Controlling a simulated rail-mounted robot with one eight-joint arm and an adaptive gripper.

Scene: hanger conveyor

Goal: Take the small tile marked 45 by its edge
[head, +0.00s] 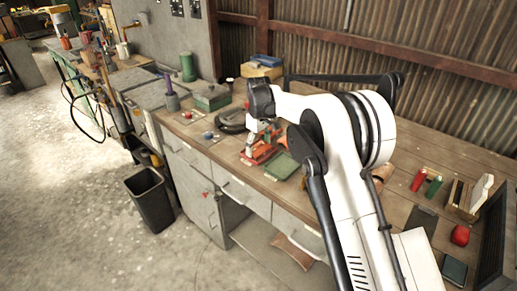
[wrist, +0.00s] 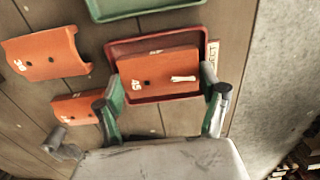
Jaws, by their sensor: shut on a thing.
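The orange tile marked 45 (wrist: 152,71) lies over the dark red tray (wrist: 187,42) in the wrist view, with its number at the left edge and a white mark near the right. My gripper (wrist: 160,78) has one green-padded finger at each side edge of this tile and is shut on it. Whether the tile touches the tray floor is hard to tell. A larger curved orange tile (wrist: 45,54), its number hard to read, lies to the left. Another orange tile (wrist: 76,108) lies below it, partly behind the left finger. In the head view my gripper is low over the red tray (head: 262,157).
A green tray (wrist: 145,8) is just beyond the red one. A pale label (wrist: 213,54) sits at the red tray's right. The bench edge is close on the right in the wrist view. A black bin (head: 150,198) stands on the floor.

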